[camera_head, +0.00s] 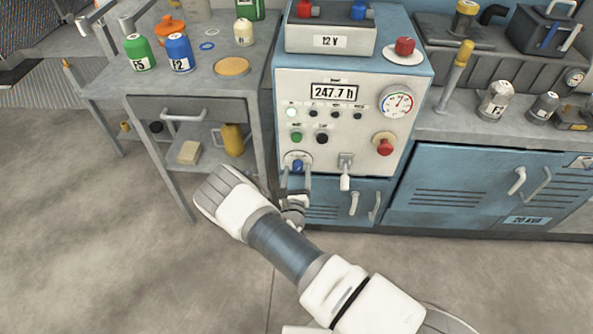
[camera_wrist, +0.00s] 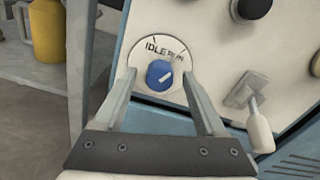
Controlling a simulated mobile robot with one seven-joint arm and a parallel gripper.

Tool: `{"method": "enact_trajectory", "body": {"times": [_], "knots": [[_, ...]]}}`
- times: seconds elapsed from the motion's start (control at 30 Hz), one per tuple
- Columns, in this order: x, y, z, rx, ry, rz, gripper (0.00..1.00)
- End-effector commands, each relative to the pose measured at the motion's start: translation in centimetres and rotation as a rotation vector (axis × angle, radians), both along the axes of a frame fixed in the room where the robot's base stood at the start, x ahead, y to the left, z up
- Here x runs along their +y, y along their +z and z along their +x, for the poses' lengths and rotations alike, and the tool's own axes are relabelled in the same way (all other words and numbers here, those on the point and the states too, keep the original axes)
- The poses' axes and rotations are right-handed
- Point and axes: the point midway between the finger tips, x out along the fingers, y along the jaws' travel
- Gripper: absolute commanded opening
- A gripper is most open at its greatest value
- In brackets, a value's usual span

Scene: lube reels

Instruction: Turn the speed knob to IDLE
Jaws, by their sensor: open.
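The speed knob is a small blue dial (camera_wrist: 159,74) on a round white plate with the words IDLE at left and RUN at right. Its white mark slants to the upper right, toward the RUN side. In the head view the knob (camera_head: 297,165) is low on the left of the machine's front panel. My gripper (camera_wrist: 158,79) is open, with one finger on each side of the knob. A gap shows between each finger and the knob, and nothing is held. In the head view my gripper (camera_head: 296,177) reaches the panel from below, partly hidden by my wrist.
A white toggle lever (camera_wrist: 258,125) is right of the knob, and it also shows in the head view (camera_head: 345,176). A red knob (camera_head: 385,147), a green button (camera_head: 296,138) and a gauge (camera_head: 397,102) share the panel. A side table (camera_head: 205,82) with bottles stands left.

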Motion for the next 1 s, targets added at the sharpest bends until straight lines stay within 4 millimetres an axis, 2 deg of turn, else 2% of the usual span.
{"method": "enact_trajectory", "body": {"times": [0.17,0.57,1.0], "knots": [[0.00,0.00,0.00,0.000,0.000,0.000,0.72],[0.01,0.02,0.00,0.000,0.000,0.000,0.00],[0.07,0.04,-0.01,0.001,0.002,-0.069,0.00]]}}
